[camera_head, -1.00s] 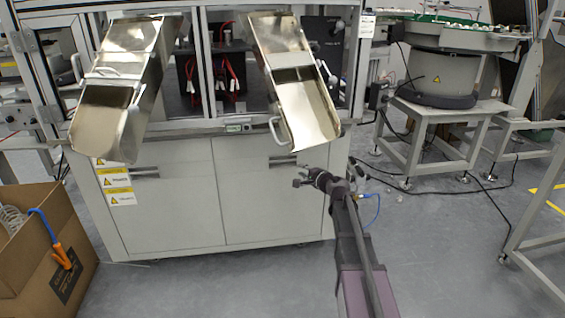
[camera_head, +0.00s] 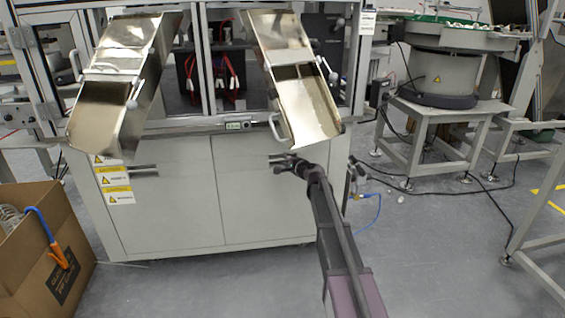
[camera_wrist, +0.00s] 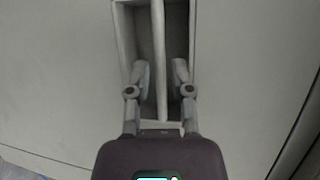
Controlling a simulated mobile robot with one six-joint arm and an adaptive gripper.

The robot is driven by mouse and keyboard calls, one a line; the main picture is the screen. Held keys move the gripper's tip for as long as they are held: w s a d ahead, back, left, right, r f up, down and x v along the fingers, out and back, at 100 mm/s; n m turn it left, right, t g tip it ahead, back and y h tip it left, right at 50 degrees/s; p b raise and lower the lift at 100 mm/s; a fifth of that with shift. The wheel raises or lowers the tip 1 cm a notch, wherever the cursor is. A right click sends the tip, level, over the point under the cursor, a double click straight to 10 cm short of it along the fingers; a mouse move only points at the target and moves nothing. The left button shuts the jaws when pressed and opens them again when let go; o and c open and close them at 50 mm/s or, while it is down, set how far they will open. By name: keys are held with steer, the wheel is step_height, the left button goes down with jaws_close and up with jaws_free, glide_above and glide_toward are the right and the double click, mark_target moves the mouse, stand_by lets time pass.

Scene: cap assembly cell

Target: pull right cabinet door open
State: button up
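The right cabinet door (camera_head: 258,205) is a light grey panel on the lower front of the machine, and it looks shut. Its recessed handle (camera_head: 276,156) is at the door's upper right, partly hidden by my gripper (camera_head: 284,165). In the wrist view, the handle bar (camera_wrist: 159,50) crosses a dark recess in the pale door (camera_wrist: 240,60). My gripper's fingers (camera_wrist: 161,78) are apart, one on each side of the bar. Gaps show between the fingers and the bar. Whether the tips touch the recess walls I cannot tell.
The left cabinet door (camera_head: 165,215) is shut beside it. Two metal chutes (camera_head: 120,85) (camera_head: 300,100) overhang the doors. A cardboard box (camera_head: 35,260) stands at the left. A feeder on a stand (camera_head: 440,115) is at the right.

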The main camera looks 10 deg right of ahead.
steer(key=shift+x, duration=0.8)
